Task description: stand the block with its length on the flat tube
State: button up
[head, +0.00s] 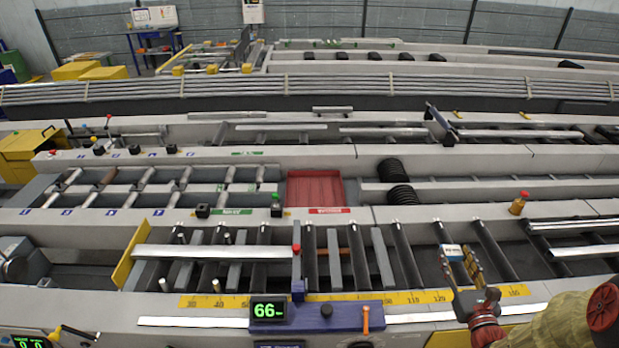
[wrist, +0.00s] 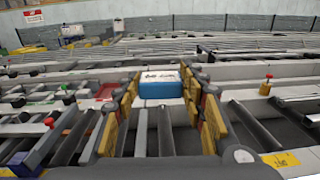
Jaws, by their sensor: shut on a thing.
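The block (head: 452,251) is small, with a white top and blue sides. It sits between the fingertips of my gripper (head: 459,259), at the right of the head view. In the wrist view the block (wrist: 160,88) shows a white upper face with dark print and a blue near face. My gripper (wrist: 160,80) is shut on it, with one yellow-padded finger on each side. The block is held above the runout rollers. A long, pale flat tube (head: 215,252) lies across the rollers at the left of the head view, well apart from my gripper.
A yellow plate (head: 131,255) stands at the tube's left end, and a red-topped stop (head: 297,262) at its right end. A yellow scale (head: 400,297) and a green display (head: 268,310) run along the front. A red tray (head: 315,190) lies behind.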

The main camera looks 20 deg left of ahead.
aim_at(240, 250)
jog(key=k+j+u, duration=0.15)
jog(key=j, duration=0.7)
jog(key=k+j+u, duration=0.15)
jog(key=j, duration=0.7)
jog(key=j+u, duration=0.15)
jog(key=j, duration=0.7)
jog(key=i+j+u, duration=0.1)
jog(key=j, duration=0.25)
jog(key=i+j, duration=0.15)
jog(key=j, duration=0.2)
jog(key=i+j+u, duration=0.15)
jog(key=j, duration=0.2)
jog(key=i+j, duration=0.15)
jog(key=j, duration=0.2)
jog(key=u, duration=0.05)
